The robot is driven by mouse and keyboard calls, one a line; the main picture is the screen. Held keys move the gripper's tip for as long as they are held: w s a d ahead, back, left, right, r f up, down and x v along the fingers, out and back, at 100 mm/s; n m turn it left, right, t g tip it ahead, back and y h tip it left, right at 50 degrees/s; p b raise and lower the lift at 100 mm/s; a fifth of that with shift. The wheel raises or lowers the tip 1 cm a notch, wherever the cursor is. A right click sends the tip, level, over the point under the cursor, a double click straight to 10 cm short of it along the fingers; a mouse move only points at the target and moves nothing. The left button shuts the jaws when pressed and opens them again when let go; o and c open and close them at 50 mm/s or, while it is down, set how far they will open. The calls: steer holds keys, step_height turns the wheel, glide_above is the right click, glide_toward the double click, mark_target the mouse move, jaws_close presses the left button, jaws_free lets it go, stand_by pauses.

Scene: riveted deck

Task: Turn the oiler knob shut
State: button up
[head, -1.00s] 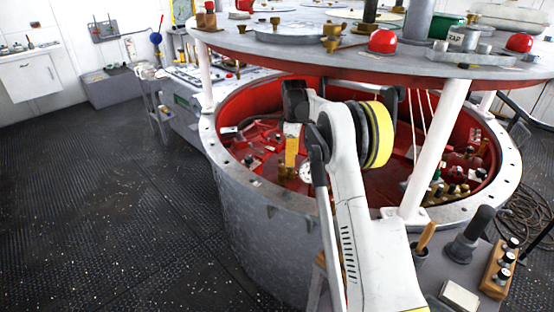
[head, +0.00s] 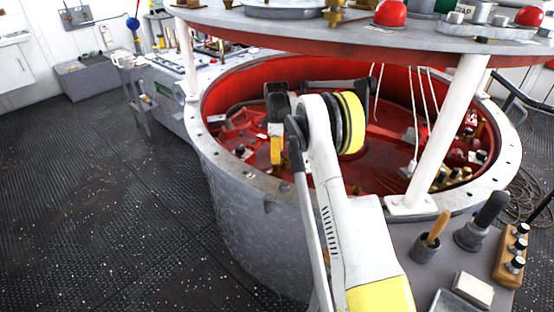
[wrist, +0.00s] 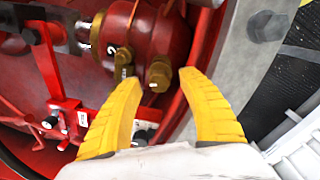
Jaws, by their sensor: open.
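In the wrist view my gripper (wrist: 156,82) has its two yellow fingers apart. Between and just beyond the fingertips is a round brass knob (wrist: 158,74) with a pale mark, on a red cylindrical body (wrist: 155,32). A brass lever-like piece (wrist: 122,62) is beside it, near the left fingertip. I cannot tell for sure which brass part is the oiler knob. No finger is clearly touching either. In the head view my gripper (head: 276,158) is inside the round red well, and the knob is not discernible there.
The well's grey bolted rim (head: 212,165) surrounds my gripper. A round deck (head: 300,28) on white posts (head: 445,130) overhangs it. In the wrist view a red bracket (wrist: 48,62) and small black knobs (wrist: 48,122) are at left, and the rim (wrist: 250,55) at right.

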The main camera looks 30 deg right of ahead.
steer(key=shift+f, duration=0.55)
steer(key=shift+w, duration=0.1)
jaws_close()
